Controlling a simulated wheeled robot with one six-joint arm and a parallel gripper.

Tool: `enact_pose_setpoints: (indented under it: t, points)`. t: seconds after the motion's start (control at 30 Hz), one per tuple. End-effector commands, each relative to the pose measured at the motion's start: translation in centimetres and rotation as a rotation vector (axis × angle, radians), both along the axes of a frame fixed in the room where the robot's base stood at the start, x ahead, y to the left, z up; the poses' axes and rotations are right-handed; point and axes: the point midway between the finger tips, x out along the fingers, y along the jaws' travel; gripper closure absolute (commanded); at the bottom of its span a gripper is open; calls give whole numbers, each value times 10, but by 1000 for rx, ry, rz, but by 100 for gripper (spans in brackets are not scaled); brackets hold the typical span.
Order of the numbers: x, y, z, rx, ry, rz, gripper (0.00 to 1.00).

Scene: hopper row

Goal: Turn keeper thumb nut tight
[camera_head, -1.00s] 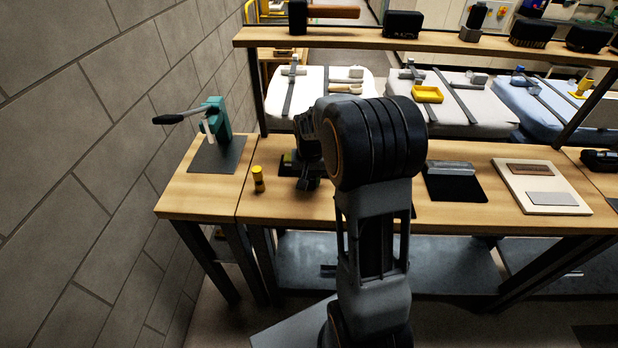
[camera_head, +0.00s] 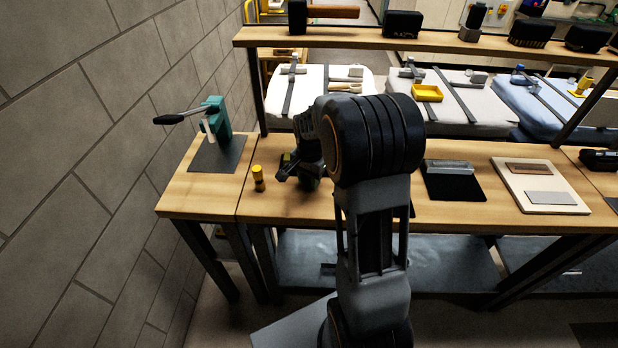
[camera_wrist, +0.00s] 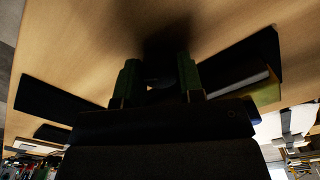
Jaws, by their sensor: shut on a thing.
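My gripper (camera_wrist: 160,82) shows its two green fingers in the wrist view, one on each side of a small dark rounded piece (camera_wrist: 160,84). It is shut on this piece, which I take to be the keeper thumb nut. The piece is in deep shadow, so its shape and thread are not clear. In the head view my gripper (camera_head: 294,172) is low over the bench, left of my forearm. The nut cannot be made out there, and what it sits on is mostly hidden by my wrist and arm.
A yellow and dark cylinder (camera_head: 258,178) stands on the bench (camera_head: 450,211) just left of my gripper. A green lever press (camera_head: 216,120) stands further left by the block wall. A black mat (camera_head: 455,187) and a pale board (camera_head: 566,207) lie to the right. A shelf (camera_head: 350,36) runs behind.

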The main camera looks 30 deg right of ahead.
Motion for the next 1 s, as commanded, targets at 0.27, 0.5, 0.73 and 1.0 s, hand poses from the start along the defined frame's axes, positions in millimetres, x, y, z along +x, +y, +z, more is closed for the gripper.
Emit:
enact_pose_setpoints:
  t: [0.27, 0.5, 0.73, 1.0]
  points:
    - [2, 0, 2, 0, -8, -13, 88]
    - [2, 0, 2, 0, -8, -13, 61]
    - [1, 0, 1, 0, -4, -13, 39]
    - [1, -1, 2, -1, -3, -12, 39]
